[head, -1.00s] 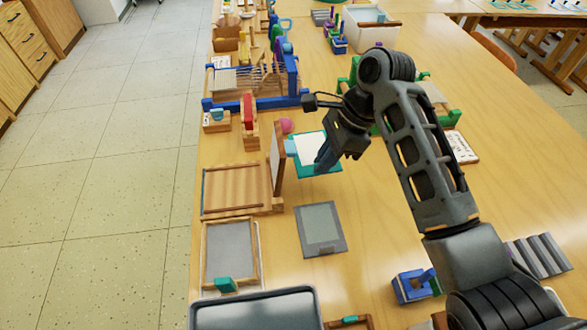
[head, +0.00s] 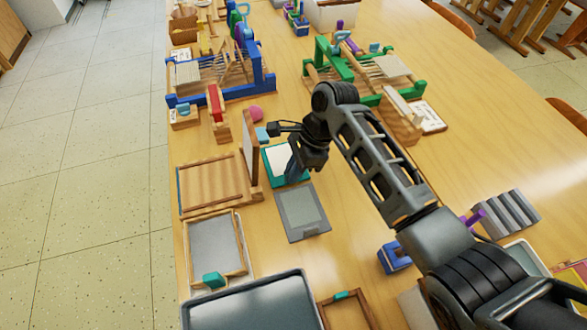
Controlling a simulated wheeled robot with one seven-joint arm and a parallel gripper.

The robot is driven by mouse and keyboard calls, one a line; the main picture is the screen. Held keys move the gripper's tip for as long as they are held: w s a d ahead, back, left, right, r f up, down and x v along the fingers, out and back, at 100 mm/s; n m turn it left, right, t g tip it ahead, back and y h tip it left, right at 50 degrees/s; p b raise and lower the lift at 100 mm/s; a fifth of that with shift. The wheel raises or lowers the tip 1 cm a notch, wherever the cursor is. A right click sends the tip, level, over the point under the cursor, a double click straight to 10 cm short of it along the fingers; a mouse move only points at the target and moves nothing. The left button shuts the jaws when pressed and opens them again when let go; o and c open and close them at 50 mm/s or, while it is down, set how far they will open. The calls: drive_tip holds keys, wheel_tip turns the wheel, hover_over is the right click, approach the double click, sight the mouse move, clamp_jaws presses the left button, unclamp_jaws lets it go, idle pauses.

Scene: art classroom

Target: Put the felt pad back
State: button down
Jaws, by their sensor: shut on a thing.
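A flat teal-edged pad with a white face, which I take for the felt pad (head: 277,160), shows in the head view at the fingertips of my gripper (head: 293,170). My gripper points down and is shut on the pad's right side. Its fingers cover part of the pad. The pad is just beyond the near grey board and right of an upright wooden panel. How high it is above the table is hard to tell. The grey board (head: 302,211), with a lighter middle, lies flat on the table, its far edge close to the pad.
A framed screen (head: 215,250) and a dark tray (head: 255,305) are nearer.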

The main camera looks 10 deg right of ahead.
drive_tip(key=shift+f, duration=0.15)
drive_tip(key=c, duration=1.3)
unclamp_jaws()
drive_tip(key=shift+o, duration=0.2)
drive_tip(key=s+v, duration=0.1)
drive_tip(key=v, duration=1.1)
drive_tip(key=shift+w+r, duration=0.2)
drive_tip(key=shift+w, duration=0.25)
